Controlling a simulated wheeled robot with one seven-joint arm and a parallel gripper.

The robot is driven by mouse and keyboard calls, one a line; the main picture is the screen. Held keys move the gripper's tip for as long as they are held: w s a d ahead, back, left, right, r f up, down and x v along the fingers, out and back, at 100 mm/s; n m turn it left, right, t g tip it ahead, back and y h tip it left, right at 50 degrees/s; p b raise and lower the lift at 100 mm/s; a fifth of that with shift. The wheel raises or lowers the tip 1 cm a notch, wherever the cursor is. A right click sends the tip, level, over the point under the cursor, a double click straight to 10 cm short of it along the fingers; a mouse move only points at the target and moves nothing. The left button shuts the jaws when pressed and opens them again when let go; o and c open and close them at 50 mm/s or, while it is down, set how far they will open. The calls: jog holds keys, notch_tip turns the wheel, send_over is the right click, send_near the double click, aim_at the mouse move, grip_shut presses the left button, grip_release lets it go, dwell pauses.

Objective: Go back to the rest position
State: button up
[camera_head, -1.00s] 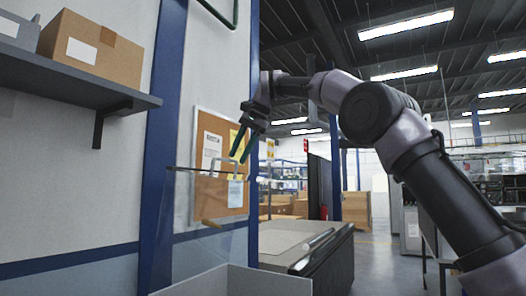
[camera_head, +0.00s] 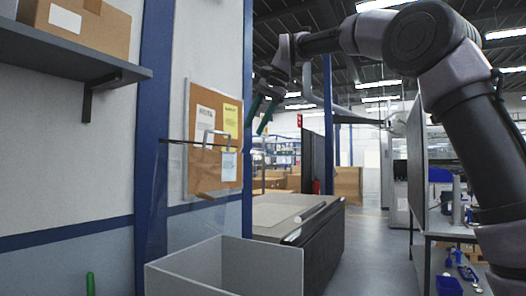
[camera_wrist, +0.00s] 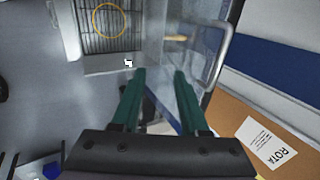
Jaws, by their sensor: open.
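My gripper (camera_head: 259,115) is raised in front of the aisle, to the right of the cork notice board. Its two green fingers are apart with nothing between them. In the wrist view my gripper (camera_wrist: 160,75) also shows open and empty, with the two green fingers pointing away from the camera. My arm reaches in from the right side of the head view, high above the floor.
A clear panel with a handle (camera_head: 213,138) stands before the notice board (camera_head: 230,172). A grey open bin (camera_head: 225,262) is below. A shelf (camera_head: 65,50) holds a cardboard box (camera_head: 88,22) at left. A workbench (camera_head: 462,225) stands at right. The aisle floor (camera_head: 370,245) is clear.

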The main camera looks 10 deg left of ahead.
jog(key=s+d+f+t+h, duration=0.1)
jog(key=s+d+f+t, duration=0.2)
jog(key=d, duration=0.8)
jog(key=s+d+f, duration=0.3)
jog(key=s+d, duration=0.2)
jog(key=d, duration=0.6)
jog(key=s+d+f+t+h, duration=0.2)
jog(key=s+d+f, duration=1)
jog(key=f, duration=0.4)
jog(key=shift+s+d+h, duration=0.3)
jog(key=shift+s+d, duration=0.05)
jog(key=shift+s, duration=0.3)
